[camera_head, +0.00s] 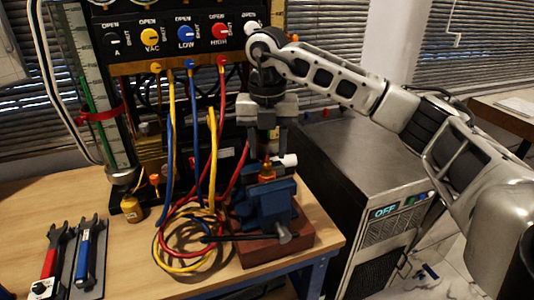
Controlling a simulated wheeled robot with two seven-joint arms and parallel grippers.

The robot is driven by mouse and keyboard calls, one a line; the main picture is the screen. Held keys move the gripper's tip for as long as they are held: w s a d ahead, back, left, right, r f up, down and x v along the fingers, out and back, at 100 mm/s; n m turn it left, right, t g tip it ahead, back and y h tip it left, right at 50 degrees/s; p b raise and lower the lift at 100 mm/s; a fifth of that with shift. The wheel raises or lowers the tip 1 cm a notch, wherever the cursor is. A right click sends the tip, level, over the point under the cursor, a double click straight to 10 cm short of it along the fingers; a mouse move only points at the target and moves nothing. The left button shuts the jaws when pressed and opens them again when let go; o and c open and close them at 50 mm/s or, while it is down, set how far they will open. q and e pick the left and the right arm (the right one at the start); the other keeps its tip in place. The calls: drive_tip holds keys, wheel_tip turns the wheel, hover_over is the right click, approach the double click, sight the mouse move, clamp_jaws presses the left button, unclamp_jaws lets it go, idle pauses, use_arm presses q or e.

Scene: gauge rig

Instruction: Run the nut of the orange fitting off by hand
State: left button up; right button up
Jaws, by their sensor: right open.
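The orange fitting (267,171) stands upright in the blue vise (270,205) near the right end of the bench. It is small here, and I cannot make out its nut apart from the rest of it. My right gripper (266,150) points down right above the fitting, with its fingers spread to either side and nothing seen between them. I cannot tell whether the fingers touch the fitting. My left gripper is not in view.
Coiled red, yellow and blue hoses (190,240) lie left of the vise. A valve panel (160,38) rises behind. Red and blue wrenches (84,255) lie at front left. A grey cabinet (365,160) stands right of the bench. The wooden bench top (140,270) is clear at the front middle.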

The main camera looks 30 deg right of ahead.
drive_tip(key=shift+f, duration=1.05)
clamp_jaws()
